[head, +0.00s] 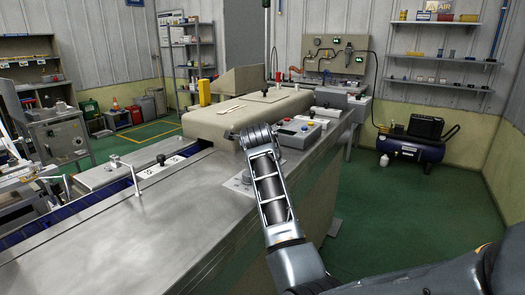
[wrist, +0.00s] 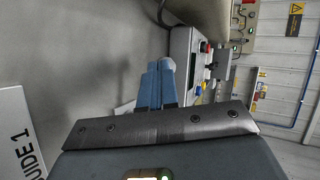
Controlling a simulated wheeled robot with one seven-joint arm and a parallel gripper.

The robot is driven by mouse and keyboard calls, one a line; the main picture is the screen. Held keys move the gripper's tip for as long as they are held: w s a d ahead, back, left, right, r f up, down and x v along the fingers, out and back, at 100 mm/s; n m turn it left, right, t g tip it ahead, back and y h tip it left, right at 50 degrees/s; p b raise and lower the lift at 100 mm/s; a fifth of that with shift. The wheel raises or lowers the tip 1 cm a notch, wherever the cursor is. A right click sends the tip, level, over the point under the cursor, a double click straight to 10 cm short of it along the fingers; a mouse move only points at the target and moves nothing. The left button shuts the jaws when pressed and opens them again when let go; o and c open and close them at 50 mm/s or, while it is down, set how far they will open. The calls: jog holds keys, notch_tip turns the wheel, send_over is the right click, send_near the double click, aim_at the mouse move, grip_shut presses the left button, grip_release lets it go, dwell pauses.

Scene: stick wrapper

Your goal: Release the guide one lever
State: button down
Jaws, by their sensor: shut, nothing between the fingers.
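A white plate lettered "GUIDE 1" (wrist: 20,145) shows at the left edge of the wrist view, on the grey metal top. I cannot make out its lever clearly in the wrist view; my gripper body covers much of that area. In the head view a small plate with a silvery fitting (head: 240,182) sits on the counter beside my forearm; whether it belongs to guide one I cannot tell. My gripper (head: 230,135) is above the counter near its right edge. In the wrist view its blue fingers (wrist: 158,85) are shut together with nothing between them.
A control box with coloured buttons (head: 299,132) stands just beyond my gripper; it also shows in the wrist view (wrist: 190,62). A bent metal handle (head: 133,182) and a black knob (head: 160,159) rise at the counter's left. The near steel top (head: 140,240) is clear.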

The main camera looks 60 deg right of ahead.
jog(key=shift+s+a, duration=0.1)
jog(key=shift+s, duration=0.7)
jog(key=shift+a, duration=0.1)
